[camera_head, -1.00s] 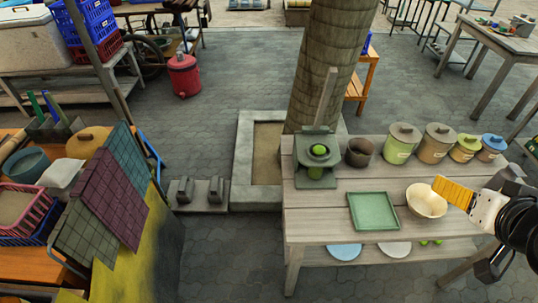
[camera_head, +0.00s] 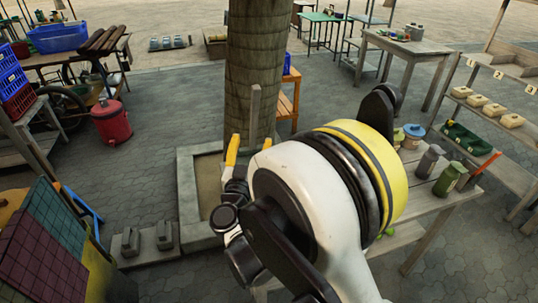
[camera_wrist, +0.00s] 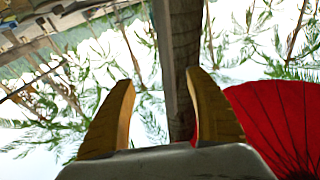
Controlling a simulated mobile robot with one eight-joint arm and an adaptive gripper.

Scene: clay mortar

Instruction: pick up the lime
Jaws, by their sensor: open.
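My gripper (camera_head: 249,146) is raised in front of the tree trunk in the head view, its two yellow fingers apart. In the wrist view the same gripper (camera_wrist: 160,78) is open and empty, with a trunk and bright background beyond it. The lime and green mortar on the tabletop are hidden behind my arm. A tall wooden handle (camera_head: 254,112) rises above the arm. A small bit of green (camera_head: 389,231) shows low beside the arm, perhaps limes on the table's lower shelf; it is too small to be sure.
The wooden table (camera_head: 424,200) is mostly covered by my arm. A dark grey canister (camera_head: 428,161), a green one (camera_head: 449,179) and a blue-lidded jar (camera_head: 413,136) stand at its right. The tree trunk (camera_head: 256,65) rises close behind. A shelf rack (camera_head: 494,110) is at right.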

